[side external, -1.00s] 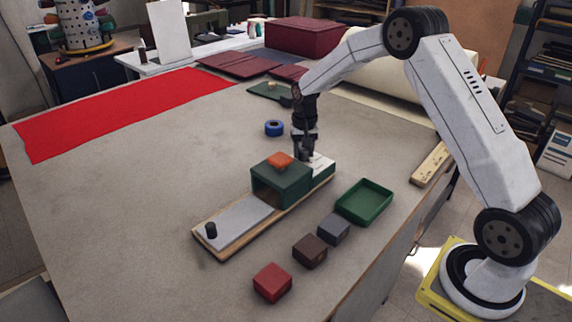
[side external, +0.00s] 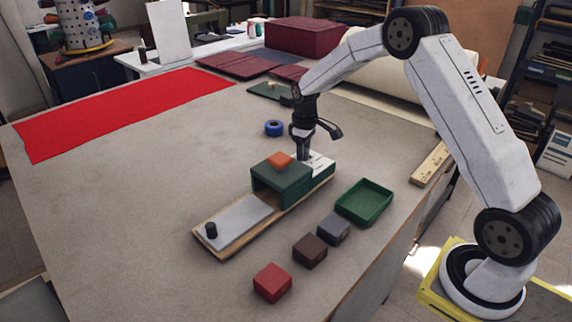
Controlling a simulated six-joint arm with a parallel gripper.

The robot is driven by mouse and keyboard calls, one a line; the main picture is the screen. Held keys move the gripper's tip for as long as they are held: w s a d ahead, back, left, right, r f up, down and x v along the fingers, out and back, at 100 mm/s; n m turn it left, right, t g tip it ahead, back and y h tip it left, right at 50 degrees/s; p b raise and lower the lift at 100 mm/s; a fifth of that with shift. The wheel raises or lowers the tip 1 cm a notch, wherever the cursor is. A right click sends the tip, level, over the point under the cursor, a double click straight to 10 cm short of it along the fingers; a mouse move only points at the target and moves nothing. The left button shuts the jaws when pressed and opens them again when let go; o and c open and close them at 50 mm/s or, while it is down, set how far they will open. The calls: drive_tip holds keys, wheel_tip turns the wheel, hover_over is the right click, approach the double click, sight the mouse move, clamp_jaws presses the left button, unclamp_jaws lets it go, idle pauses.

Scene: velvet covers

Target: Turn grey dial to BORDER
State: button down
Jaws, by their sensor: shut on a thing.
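My gripper (side external: 304,158) points straight down at the far end of the green press-like device (side external: 283,183), just behind its raised housing. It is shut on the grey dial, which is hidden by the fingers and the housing. A white label plate (side external: 320,162) shows beside the fingers on the device's top. Its markings, BORDER among them, are too small to read, so the dial's setting cannot be told. A grey plate with a black knob (side external: 211,230) lies on the device's wooden base (side external: 240,243).
A green tray (side external: 364,202) is right of the device. Grey (side external: 333,228), brown (side external: 310,250) and red (side external: 272,283) blocks stand in front of it. Red cloth (side external: 125,112) covers the far left; the table's left middle is clear.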

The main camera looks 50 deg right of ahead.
drive_tip(key=shift+r+n, duration=0.1)
drive_tip(key=shift+n, duration=1.1)
drive_tip(key=shift+c, duration=1.3)
unclamp_jaws()
drive_tip(key=shift+r, duration=0.1)
drive_tip(key=shift+r, duration=3.8)
